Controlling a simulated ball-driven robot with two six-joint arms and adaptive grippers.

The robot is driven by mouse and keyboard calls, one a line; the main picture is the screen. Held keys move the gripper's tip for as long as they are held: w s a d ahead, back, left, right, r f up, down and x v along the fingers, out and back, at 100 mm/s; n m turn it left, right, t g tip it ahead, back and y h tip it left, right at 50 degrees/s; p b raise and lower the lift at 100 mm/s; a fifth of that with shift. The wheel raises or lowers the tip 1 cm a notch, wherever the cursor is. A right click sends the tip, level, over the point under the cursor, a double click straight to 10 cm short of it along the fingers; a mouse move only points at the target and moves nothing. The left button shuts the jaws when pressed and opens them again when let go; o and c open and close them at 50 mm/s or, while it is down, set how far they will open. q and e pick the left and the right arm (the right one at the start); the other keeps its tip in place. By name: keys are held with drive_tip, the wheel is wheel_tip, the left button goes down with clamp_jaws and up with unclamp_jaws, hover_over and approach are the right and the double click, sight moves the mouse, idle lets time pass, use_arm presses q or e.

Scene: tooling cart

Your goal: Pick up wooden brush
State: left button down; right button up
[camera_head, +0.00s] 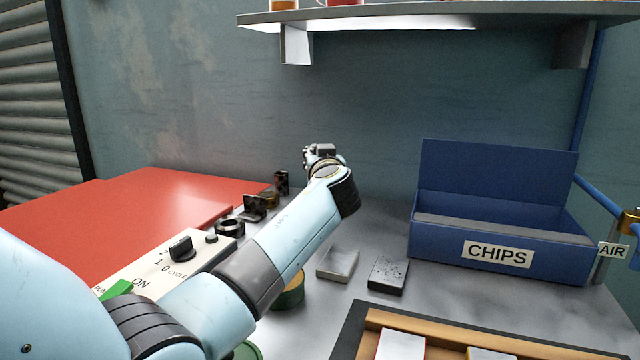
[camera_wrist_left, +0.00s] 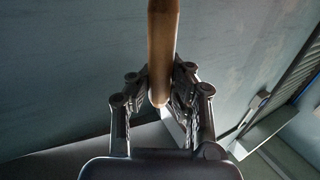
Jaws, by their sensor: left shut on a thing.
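The wooden brush (camera_wrist_left: 162,45) shows in the left wrist view as a brown, round-ended handle that runs up out of the top of the picture. Its bristle end is out of view there, and I cannot make the brush out in the head view. My left gripper (camera_wrist_left: 160,90) is shut on the handle, with one finger on each side near its rounded end. In the head view my left gripper (camera_head: 322,152) is small and far out, in front of the blue-grey wall, with my forearm and wrist covering part of it. My right gripper is in neither view.
A blue CHIPS bin (camera_head: 495,215) stands at the right, by a blue AIR pipe. A grey shelf (camera_head: 430,17) hangs above. Two small blocks (camera_head: 338,264) (camera_head: 388,275) and a wooden-edged tray (camera_head: 385,318) lie on the grey top. A red surface (camera_head: 130,215) is at the left.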

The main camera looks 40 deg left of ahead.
use_arm(q)
wheel_tip(320, 180, up, 10)
drive_tip(key=shift+p, duration=0.55)
drive_tip(key=c, duration=2.1)
unclamp_jaws()
drive_tip(key=o, duration=1.7)
